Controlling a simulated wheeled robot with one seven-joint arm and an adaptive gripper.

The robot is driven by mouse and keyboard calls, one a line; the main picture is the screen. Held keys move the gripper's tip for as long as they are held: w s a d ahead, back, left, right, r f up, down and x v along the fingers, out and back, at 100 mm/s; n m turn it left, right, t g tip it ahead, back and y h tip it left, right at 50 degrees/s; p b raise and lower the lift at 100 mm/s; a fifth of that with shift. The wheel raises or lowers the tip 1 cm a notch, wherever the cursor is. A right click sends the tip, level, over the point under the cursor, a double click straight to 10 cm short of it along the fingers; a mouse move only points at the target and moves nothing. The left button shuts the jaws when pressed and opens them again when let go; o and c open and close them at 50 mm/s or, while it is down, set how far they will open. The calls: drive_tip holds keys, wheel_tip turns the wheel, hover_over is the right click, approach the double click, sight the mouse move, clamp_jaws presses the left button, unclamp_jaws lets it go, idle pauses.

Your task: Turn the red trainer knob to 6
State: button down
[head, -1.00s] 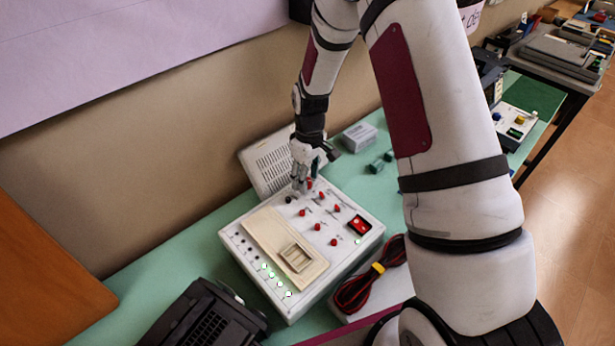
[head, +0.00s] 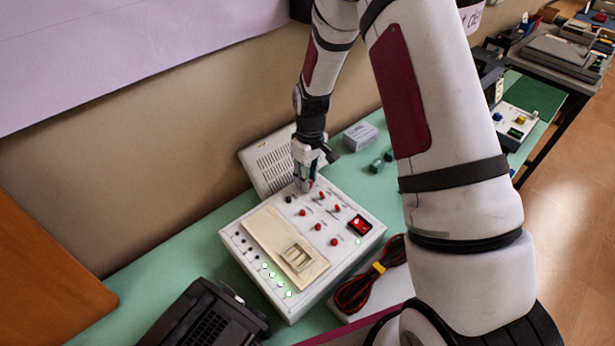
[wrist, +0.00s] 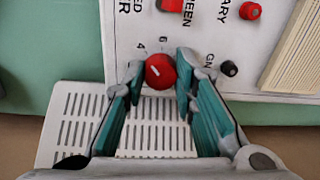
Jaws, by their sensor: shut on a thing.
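The red trainer knob (wrist: 160,71) is round with a short white pointer mark, and sits near the edge of the white trainer box (wrist: 130,30). Printed numbers 4 and 6 show beside it in the wrist view; the exact number the mark points at is hard to tell. My gripper (wrist: 158,80) has its two teal-padded fingers closed on the knob, one on each side. In the head view my gripper (head: 304,186) reaches down to the back corner of the trainer box (head: 235,234) and mostly hides the knob.
Other red knobs, a red switch (head: 360,225) and a black terminal (wrist: 229,68) are close by on the panel. A grilled white box (head: 268,165) stands behind against the wall. Red and black cables (head: 355,293) lie to the right, and a black device (head: 205,315) in front.

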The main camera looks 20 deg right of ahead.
drive_tip(key=m, duration=0.3)
drive_tip(key=shift+m, duration=0.4)
drive_tip(key=shift+m+b, duration=0.3)
drive_tip(key=shift+m, duration=1.6)
drive_tip(key=shift+s, duration=0.1)
drive_tip(key=c, duration=1.3)
unclamp_jaws()
drive_tip(key=shift+r, duration=0.1)
wheel_tip(320, 180, up, 12)
drive_tip(key=shift+d, duration=0.3)
